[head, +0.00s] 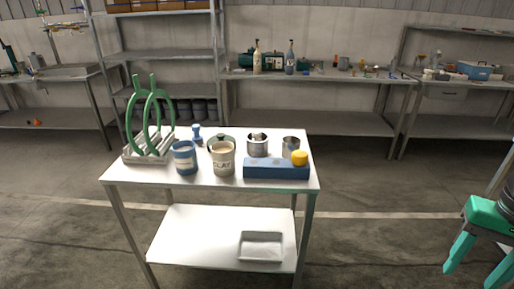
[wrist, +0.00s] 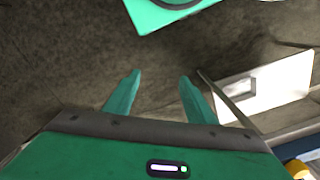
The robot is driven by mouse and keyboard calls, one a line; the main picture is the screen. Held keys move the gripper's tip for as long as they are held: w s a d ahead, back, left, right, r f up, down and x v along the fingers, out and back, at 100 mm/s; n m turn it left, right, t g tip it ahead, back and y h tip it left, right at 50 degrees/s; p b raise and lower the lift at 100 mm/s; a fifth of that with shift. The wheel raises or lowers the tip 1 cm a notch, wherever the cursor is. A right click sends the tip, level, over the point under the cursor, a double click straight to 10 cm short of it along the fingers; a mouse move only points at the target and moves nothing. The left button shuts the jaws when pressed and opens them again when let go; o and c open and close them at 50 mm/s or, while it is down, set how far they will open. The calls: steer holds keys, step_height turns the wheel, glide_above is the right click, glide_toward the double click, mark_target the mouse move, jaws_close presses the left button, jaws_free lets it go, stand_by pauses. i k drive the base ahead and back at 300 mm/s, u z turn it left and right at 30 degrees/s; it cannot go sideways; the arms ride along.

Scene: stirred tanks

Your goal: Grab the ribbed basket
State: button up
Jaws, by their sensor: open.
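No basket with clear ribs stands out, and I cannot tell which object is the ribbed basket. Candidates on the white table (head: 115,175) are a grey metal pot (head: 257,147) at the middle back and a metal cup (head: 290,146) to its right. A slatted light rack (head: 148,155) holds green rings (head: 141,120) at the left. A shallow white tray (head: 260,247) lies on the lower shelf (head: 190,235). My gripper (head: 481,262) is at the far right of the head view, apart from the table. In the wrist view its jaws (wrist: 160,77) are open and empty.
A blue box (head: 275,170) and a yellow item (head: 299,158) are at the table's front right. A blue cup (head: 185,160) and a beige lettered pot (head: 223,160) stand near the front. Floor (head: 385,235) between table and gripper is clear. Benches (head: 320,77) line the back.

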mark_target(258, 149)
steer(key=u, duration=0.3)
steer(key=i, duration=1.1)
steer(key=z, duration=0.3)
